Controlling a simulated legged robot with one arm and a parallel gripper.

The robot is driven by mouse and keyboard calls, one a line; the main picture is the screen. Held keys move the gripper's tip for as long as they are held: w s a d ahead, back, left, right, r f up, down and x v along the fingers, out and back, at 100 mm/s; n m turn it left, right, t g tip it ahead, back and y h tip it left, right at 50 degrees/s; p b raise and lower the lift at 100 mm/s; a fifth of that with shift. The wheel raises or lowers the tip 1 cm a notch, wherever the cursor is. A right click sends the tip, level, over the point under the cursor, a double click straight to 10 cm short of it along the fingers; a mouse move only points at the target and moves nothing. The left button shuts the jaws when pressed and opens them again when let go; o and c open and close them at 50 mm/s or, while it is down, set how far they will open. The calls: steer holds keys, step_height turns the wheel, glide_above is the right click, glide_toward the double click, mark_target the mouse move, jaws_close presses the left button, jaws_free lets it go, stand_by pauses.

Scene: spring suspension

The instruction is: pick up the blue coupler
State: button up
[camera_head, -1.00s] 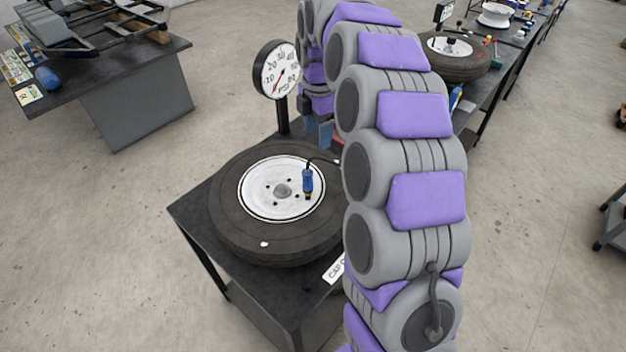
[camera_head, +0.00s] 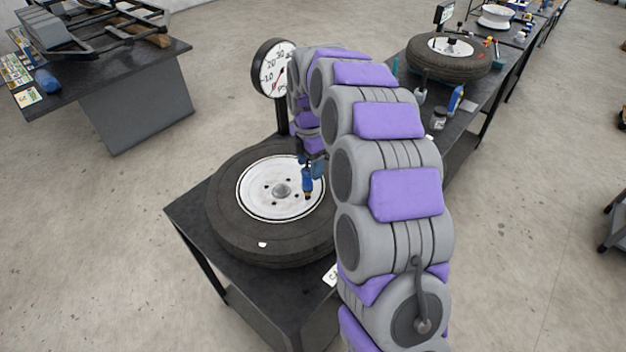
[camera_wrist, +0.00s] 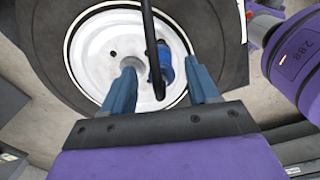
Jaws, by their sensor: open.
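The blue coupler (camera_head: 307,181) rests on the white wheel hub (camera_head: 258,199) of a tire lying flat on a dark table. In the wrist view the coupler (camera_wrist: 163,63) lies between the two blue fingers, nearer the right one, with a black hose crossing in front of it. My gripper (camera_head: 311,166) is right above the coupler in the head view, and its fingers are apart in the wrist view (camera_wrist: 160,80). Whether a finger touches the coupler cannot be told.
A round pressure gauge (camera_head: 273,68) on a post stands behind the tire (camera_head: 232,230). A white label (camera_head: 330,275) lies at the table's front edge. Another bench with a tire (camera_head: 425,68), bottles and tools stands at the back right. A grey table (camera_head: 140,95) stands at the left.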

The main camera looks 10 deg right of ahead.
mark_target(303, 186)
step_height(303, 186, down, 5)
steer(key=shift+s+f+b, duration=0.15)
steer(key=shift+b, duration=0.75)
steer(key=shift+d, duration=0.45)
steer(key=a, duration=0.2)
steer(key=shift+a, duration=0.3)
steer(key=c, duration=0.4)
steer(key=shift+a, duration=0.2)
steer(key=shift+c, duration=1.4)
steer(key=shift+d, duration=0.85)
jaws_close()
steer(key=shift+a+r, duration=0.2)
steer(key=shift+a, duration=0.05)
